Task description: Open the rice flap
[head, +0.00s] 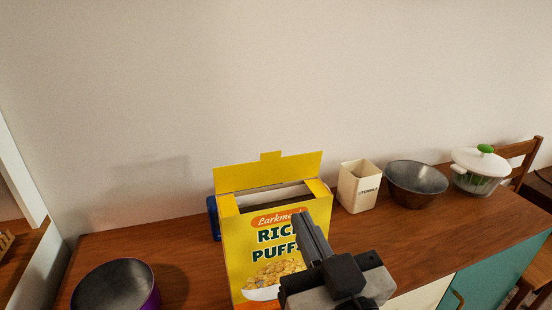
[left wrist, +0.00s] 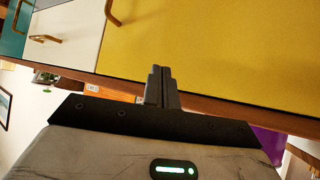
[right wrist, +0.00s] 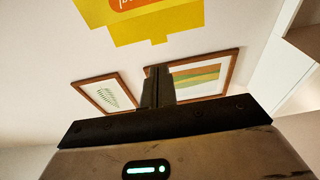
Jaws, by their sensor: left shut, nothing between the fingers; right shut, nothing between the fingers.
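The yellow Rice Puffs box (head: 265,238) stands upright on the wooden counter. Its wide tabbed flap (head: 268,172) stands up at the back edge, and the top shows an opening with small side flaps. The box and a tabbed flap also show at the top of the right wrist view (right wrist: 150,22). My right gripper (head: 301,216) is shut and empty in front of the box's right front, covering part of the lettering. My left gripper is outside the head view; in the left wrist view (left wrist: 160,72) it is shut and empty, before the cabinet fronts.
A purple bowl (head: 117,287) is at the front left. A blue item (head: 213,218) is partly hidden behind the box. Bare counter (head: 160,238) lies left of the box.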

